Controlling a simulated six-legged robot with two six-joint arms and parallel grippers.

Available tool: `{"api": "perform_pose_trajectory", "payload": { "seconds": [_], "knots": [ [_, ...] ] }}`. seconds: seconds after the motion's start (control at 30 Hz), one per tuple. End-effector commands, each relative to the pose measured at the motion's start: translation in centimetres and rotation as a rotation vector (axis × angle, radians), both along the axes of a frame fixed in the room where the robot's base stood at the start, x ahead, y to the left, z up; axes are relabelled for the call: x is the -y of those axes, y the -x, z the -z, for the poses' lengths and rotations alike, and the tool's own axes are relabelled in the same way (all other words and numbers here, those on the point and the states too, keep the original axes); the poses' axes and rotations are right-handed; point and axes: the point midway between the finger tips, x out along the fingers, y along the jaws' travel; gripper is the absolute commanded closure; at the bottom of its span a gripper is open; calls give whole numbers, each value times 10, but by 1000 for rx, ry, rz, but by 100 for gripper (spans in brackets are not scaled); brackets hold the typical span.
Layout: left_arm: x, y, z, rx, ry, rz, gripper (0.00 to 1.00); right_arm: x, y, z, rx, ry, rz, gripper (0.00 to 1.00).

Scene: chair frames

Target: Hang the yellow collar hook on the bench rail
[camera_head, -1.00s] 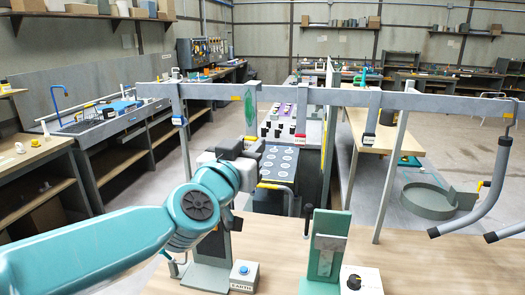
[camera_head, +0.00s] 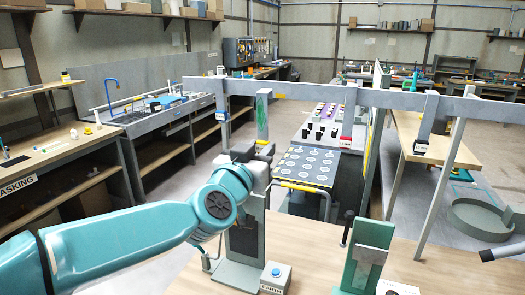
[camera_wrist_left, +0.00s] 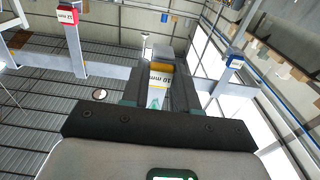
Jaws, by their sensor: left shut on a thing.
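The yellow collar hook (camera_head: 263,115) is an upright grey strip with a green patch and a yellow collar. My left gripper (camera_head: 257,152) is shut on its lower part, by the collar. In the left wrist view the collar (camera_wrist_left: 162,68) and a "10 mm" label show between the fingers (camera_wrist_left: 158,92). The bench rail (camera_head: 300,93) is a long grey bar running across the head view. The hook's top overlaps the rail there, between the blue-labelled hanger and the red-labelled hanger; I cannot tell whether it touches or rests on it. My right gripper is out of view.
Below stand a green fixture (camera_head: 368,255) and a small box with a blue button (camera_head: 276,277) on the wooden bench (camera_head: 310,250).

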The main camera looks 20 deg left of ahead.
Motion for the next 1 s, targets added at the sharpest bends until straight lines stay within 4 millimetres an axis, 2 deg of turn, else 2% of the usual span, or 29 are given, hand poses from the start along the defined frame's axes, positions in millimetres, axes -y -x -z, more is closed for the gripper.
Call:
{"api": "perform_pose_trajectory", "payload": {
  "seconds": [0.17, 0.63, 1.0],
  "knots": [
    [0, -3, -3, 0, 1, -2, 100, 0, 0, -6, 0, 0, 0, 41],
    [2, -45, -28, 0, -1, -1, 100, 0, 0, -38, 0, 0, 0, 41],
    [2, -55, -30, 0, 0, -1, 100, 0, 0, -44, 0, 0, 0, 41]
  ]
}}
